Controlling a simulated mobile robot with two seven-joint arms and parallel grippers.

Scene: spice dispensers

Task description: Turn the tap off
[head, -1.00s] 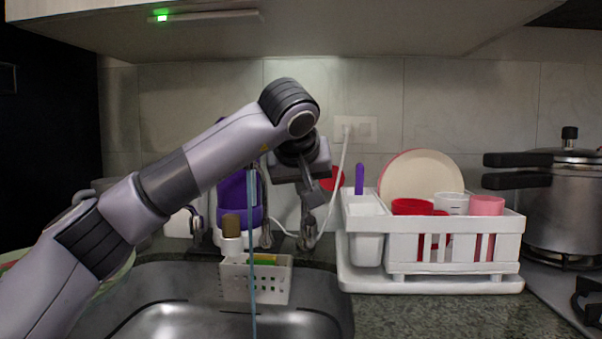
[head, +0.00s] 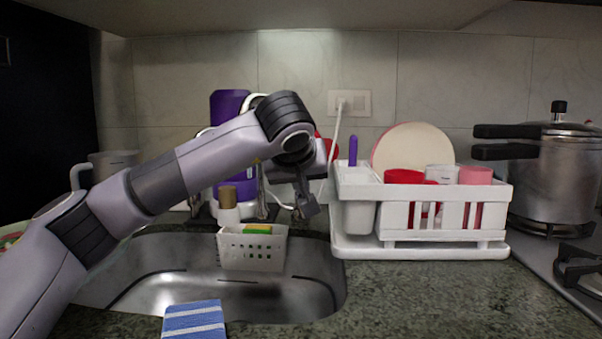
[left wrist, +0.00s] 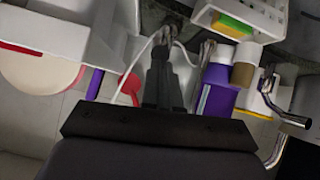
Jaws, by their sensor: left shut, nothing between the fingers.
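A metal tap fitting (head: 263,206) stands at the back rim of the sink, left of my left gripper (head: 306,208). My left arm crosses the head view and hides much of the area behind the sink. My left gripper is shut and empty, pointing down at the counter behind the sink. In the left wrist view its fingertips (left wrist: 160,48) are close to a small metal fitting; I cannot tell whether they touch. A bent metal pipe (left wrist: 284,117) shows at the right there. No water stream is visible now. My right gripper is out of view.
A white perforated caddy (head: 252,250) with a sponge sits in the sink (head: 300,292). A white dish rack (head: 455,246) stands right of my gripper, with a white cable nearby. A purple bottle (head: 229,106) stands behind my arm. A striped cloth (head: 194,320) lies in front.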

